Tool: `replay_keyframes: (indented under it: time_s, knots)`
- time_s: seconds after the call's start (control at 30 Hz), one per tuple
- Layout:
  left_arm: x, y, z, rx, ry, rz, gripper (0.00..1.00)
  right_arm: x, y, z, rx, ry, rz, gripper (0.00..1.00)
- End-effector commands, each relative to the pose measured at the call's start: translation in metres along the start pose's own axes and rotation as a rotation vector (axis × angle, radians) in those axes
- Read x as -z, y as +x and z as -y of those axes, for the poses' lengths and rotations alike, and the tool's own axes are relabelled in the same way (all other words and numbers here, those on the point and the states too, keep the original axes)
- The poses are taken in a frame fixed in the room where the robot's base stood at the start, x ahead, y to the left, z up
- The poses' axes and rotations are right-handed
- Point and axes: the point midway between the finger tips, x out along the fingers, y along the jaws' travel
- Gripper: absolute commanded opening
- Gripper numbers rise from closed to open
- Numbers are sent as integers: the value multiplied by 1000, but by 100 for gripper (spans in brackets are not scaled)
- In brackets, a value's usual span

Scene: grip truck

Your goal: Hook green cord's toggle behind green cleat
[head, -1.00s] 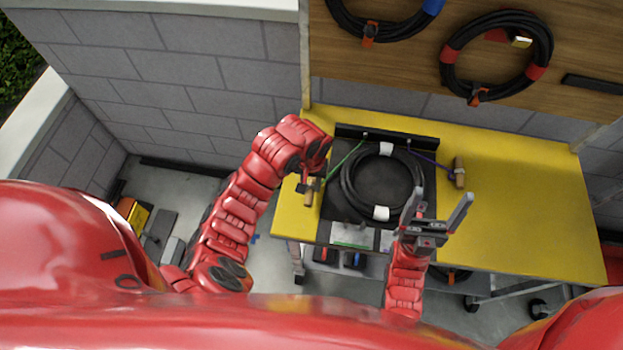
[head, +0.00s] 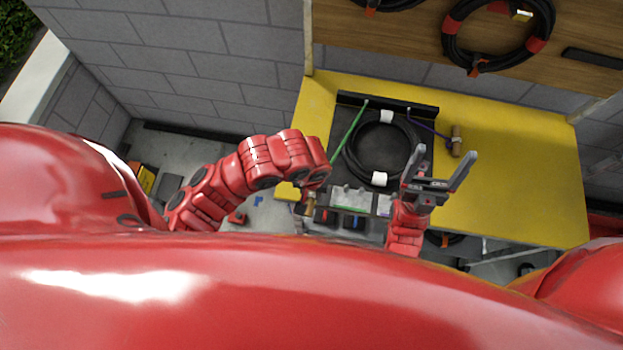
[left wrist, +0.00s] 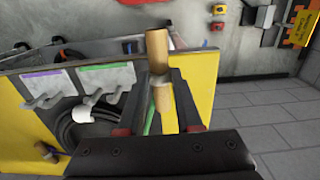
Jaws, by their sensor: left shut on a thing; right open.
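The green cord (head: 347,132) runs taut from the back rail toward my left gripper, its lower end hidden behind my left arm. My left gripper (head: 308,207) is shut on its wooden toggle, just off the table's front edge. In the left wrist view the toggle (left wrist: 157,48) stands upright between the fingers (left wrist: 160,103). The green cleat (left wrist: 114,95), a grey hook under the green label (left wrist: 106,74), is left of the toggle and apart from it. The green label also shows in the head view (head: 352,198). My right gripper (head: 445,163) is open and empty.
A black cable coil (head: 351,160) with white bands lies on the black panel of the yellow table (head: 520,190). The purple cord's toggle (head: 456,141) lies right of it. A purple-labelled cleat (left wrist: 42,100) sits beside the green one. The table's right side is clear.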

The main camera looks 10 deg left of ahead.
Motion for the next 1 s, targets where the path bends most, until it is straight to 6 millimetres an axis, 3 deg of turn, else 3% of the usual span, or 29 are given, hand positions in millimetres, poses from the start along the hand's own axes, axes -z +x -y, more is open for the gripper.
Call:
replay_keyframes:
  time_s: [0.2,1.0]
  knots:
    - [0,-21,1,1,-1,2,0,1,8,0,0,0,0,84]
    - [15,-20,2,1,4,2,0,1,7,0,0,0,0,84]
